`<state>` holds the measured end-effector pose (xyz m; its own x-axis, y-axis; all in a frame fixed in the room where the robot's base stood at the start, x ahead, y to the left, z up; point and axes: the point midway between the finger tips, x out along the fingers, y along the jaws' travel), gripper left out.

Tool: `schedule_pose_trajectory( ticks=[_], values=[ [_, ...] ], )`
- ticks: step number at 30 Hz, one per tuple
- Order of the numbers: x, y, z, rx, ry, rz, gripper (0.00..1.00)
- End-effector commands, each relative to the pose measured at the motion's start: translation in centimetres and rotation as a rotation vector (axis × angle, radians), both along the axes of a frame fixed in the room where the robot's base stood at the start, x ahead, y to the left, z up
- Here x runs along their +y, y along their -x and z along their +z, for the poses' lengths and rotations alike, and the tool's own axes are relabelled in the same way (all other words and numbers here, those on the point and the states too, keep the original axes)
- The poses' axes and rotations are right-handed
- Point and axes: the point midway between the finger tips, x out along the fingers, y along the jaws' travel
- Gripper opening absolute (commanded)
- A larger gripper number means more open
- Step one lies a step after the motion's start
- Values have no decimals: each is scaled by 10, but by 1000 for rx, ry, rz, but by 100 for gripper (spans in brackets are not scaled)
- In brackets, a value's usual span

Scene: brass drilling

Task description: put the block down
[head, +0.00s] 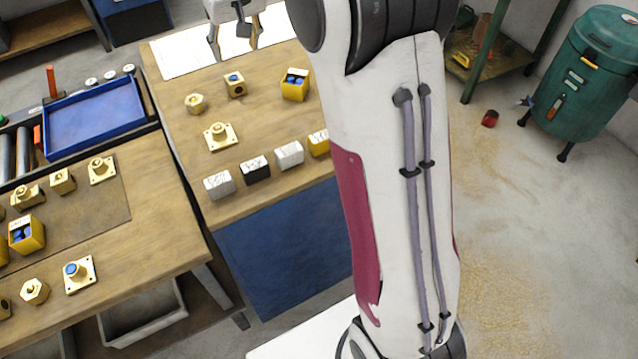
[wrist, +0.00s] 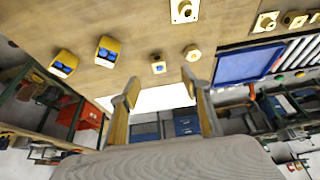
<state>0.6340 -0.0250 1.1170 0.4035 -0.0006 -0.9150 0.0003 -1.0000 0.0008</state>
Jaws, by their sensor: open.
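My gripper (head: 236,38) is at the top of the head view, over the far end of the wooden bench, near the white sheet. In the wrist view its two fingers (wrist: 160,80) stand wide apart with nothing between them. A small brass block with a blue top (head: 235,85) stands on the bench, apart from the fingers; it also shows in the wrist view (wrist: 158,65), just beyond the fingertips. A brass hex piece (head: 195,103) stands to its left. I cannot tell which piece the task's block is.
A yellow box with blue parts (head: 295,86) and a brass flange piece (head: 220,136) stand on the same bench. White, black and yellow boxes line its near edge (head: 257,170). A blue tray (head: 95,118) is at left. My arm hides the bench's right side.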

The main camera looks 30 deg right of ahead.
Motion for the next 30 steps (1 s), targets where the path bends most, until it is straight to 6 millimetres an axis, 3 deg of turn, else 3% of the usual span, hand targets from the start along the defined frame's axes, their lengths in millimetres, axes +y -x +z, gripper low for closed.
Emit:
schedule_pose_trajectory(
  ticks=[6, 14, 30],
  values=[
    [5, 46, 26, -11, 0, 0, 47],
    [10, 102, 46, -23, 1, 1, 47],
    [19, 223, 56, -44, 0, 1, 47]
  ],
)
